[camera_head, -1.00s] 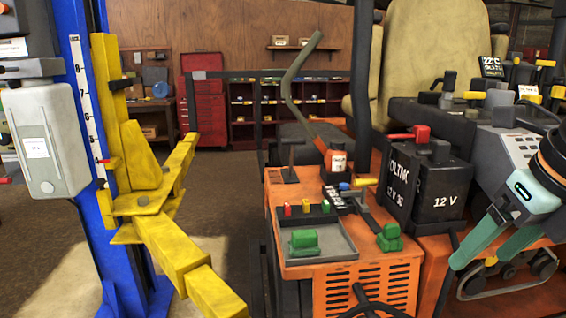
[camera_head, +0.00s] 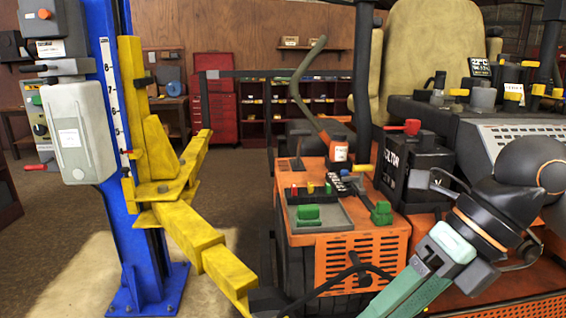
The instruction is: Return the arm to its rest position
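My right arm comes in from the right edge. Its gripper (camera_head: 405,292) has pale green fingers that point down and left, in front of the orange machine. The fingertips run out of the bottom of the picture and the fingers overlap, so their gap is hidden. I see nothing held between them. My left gripper is not in view. The orange mower (camera_head: 345,250) stands in the middle and right, with a tan seat (camera_head: 422,55) and a black 12 V battery box (camera_head: 410,172) on it.
A blue lift post (camera_head: 128,225) with yellow arms (camera_head: 195,228) stands at left, carrying a grey control box (camera_head: 75,160). A tray (camera_head: 335,217) with a green block (camera_head: 308,214) sits on the mower. A red cabinet (camera_head: 218,110) stands behind. Floor is clear between post and cabinet.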

